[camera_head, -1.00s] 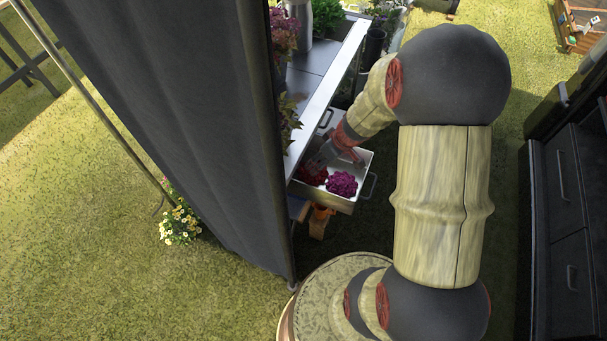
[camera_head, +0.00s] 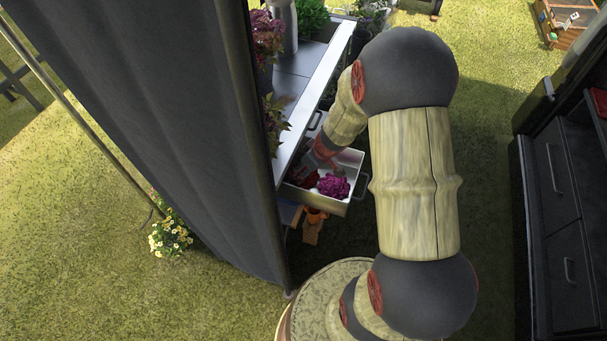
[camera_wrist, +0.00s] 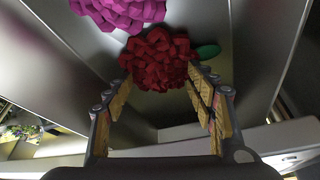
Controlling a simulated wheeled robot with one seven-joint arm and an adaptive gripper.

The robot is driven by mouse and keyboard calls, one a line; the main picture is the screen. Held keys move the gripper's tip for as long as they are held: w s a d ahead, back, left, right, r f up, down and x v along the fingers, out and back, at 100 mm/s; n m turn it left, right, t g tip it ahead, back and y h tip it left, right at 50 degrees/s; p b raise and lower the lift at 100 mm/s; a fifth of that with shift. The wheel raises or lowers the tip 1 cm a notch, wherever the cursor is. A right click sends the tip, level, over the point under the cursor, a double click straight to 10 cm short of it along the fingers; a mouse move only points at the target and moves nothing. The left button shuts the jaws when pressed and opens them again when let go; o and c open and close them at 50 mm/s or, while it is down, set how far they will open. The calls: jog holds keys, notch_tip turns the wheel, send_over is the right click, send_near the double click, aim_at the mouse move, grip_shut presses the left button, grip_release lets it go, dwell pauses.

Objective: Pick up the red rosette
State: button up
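The red rosette (camera_wrist: 157,60) lies on the floor of an open metal drawer, with a green leaf (camera_wrist: 207,51) at its right in the wrist view. In the head view the red rosette (camera_head: 309,179) is partly hidden by my gripper (camera_head: 322,160). In the wrist view my gripper (camera_wrist: 160,84) is open, its fingers pointing at the red rosette. The right fingertip is close to the rosette's right edge; I cannot tell whether they touch. Nothing is held.
A magenta rosette (camera_wrist: 120,10) lies beside the red one, also seen in the head view (camera_head: 334,186). The drawer's metal walls (camera_head: 318,203) stand close around. A shelf unit with a white edge (camera_head: 315,95) and a dark curtain (camera_head: 175,130) are at the left.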

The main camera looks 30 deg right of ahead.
jog(key=c, duration=1)
jog(key=shift+s, duration=0.1)
jog(key=shift+r, duration=0.45)
notch_tip(320, 180, up, 2)
jog(key=shift+r+p, duration=0.2)
jog(key=shift+p, duration=0.7)
jog(key=shift+s+d+r+p, duration=0.3)
jog(key=shift+s+r+p, duration=0.25)
jog(key=shift+s+r, duration=1.45)
jog(key=shift+s+d+r+p, duration=0.45)
jog(key=shift+s+r, duration=0.8)
jog(key=shift+s, duration=1.35)
jog(key=shift+s+d+r+p, duration=0.2)
jog(key=shift+s+r+p, duration=0.45)
jog(key=shift+s+r, duration=1.35)
jog(key=shift+s+f, duration=0.25)
jog(key=shift+f, duration=0.1)
